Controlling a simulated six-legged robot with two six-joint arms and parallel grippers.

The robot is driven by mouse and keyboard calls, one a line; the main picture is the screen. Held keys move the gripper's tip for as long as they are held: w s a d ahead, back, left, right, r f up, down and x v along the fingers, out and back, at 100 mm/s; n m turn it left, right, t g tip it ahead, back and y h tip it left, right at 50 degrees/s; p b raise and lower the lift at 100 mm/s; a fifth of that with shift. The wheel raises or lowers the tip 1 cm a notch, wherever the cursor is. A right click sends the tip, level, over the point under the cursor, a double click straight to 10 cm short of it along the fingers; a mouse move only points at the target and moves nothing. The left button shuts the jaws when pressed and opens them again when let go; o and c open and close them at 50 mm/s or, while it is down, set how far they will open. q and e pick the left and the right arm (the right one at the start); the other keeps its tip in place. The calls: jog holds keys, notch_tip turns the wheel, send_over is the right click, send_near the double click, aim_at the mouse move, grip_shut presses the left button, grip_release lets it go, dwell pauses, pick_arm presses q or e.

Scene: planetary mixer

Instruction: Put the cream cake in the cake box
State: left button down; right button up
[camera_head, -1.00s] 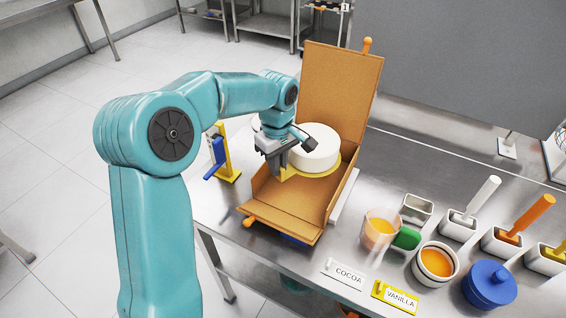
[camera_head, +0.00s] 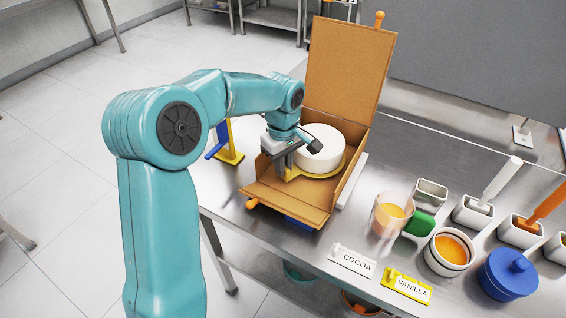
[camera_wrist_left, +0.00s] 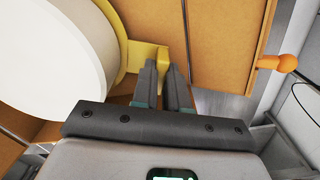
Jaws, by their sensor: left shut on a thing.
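The white cream cake (camera_head: 321,147) sits on a yellow round board (camera_head: 318,173) with a tab. The cake and board are within the open cardboard cake box (camera_head: 347,65), whose lid stands upright at the back and whose front flap lies down. My left gripper (camera_head: 287,166) is at the left side of the cake and shut on the board's tab. In the left wrist view the fingers (camera_wrist_left: 162,78) pinch the yellow tab (camera_wrist_left: 150,57), with the white cake (camera_wrist_left: 50,60) at the left. Whether the board touches the box floor cannot be told. My right gripper is not in view.
A blue and yellow stand (camera_head: 228,145) is left of the box. To the right are a cup of orange liquid (camera_head: 391,214), a white bowl (camera_head: 449,251), a blue lidded pot (camera_head: 507,274), and COCOA (camera_head: 353,260) and VANILLA (camera_head: 407,286) labels. An orange knob (camera_head: 379,19) tops the lid.

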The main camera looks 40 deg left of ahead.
pick_arm(q)
jog(key=shift+f+b, duration=0.5)
jog(key=shift+f, duration=0.1)
jog(key=c, duration=1.1)
grip_release()
notch_tip(320, 180, up, 16)
jog(key=shift+r+p, duration=0.2)
jog(key=shift+p, duration=1)
jog(key=shift+s, duration=0.1)
